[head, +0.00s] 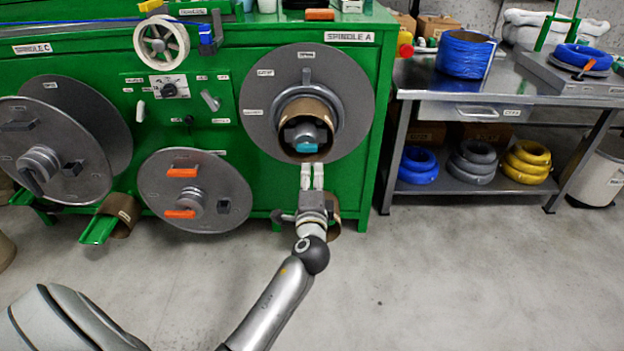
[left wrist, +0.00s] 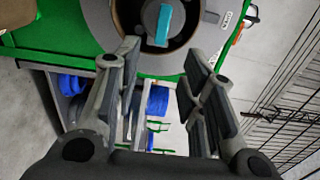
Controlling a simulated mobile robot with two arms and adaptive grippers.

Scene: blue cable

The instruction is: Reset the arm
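My left gripper (head: 312,177) is in front of the green machine, just below the hub of the Spindle A disc (head: 262,105). In the left wrist view my left gripper (left wrist: 163,62) has its fingers wide apart with nothing between them. A teal handle (head: 306,147) on the spindle hub is just above the fingertips, and the same teal handle (left wrist: 163,24) shows beyond them in the wrist view. I cannot tell whether the fingers touch the hub. My left arm (head: 270,305) reaches up from the bottom of the head view. My right gripper is not in view.
The green machine (head: 230,60) fills the left and middle, with large grey discs (head: 205,210) at its front. A metal table (head: 440,85) at right carries a blue cable coil (head: 465,55), with several coils on its lower shelf. The floor (head: 450,280) at front right is clear.

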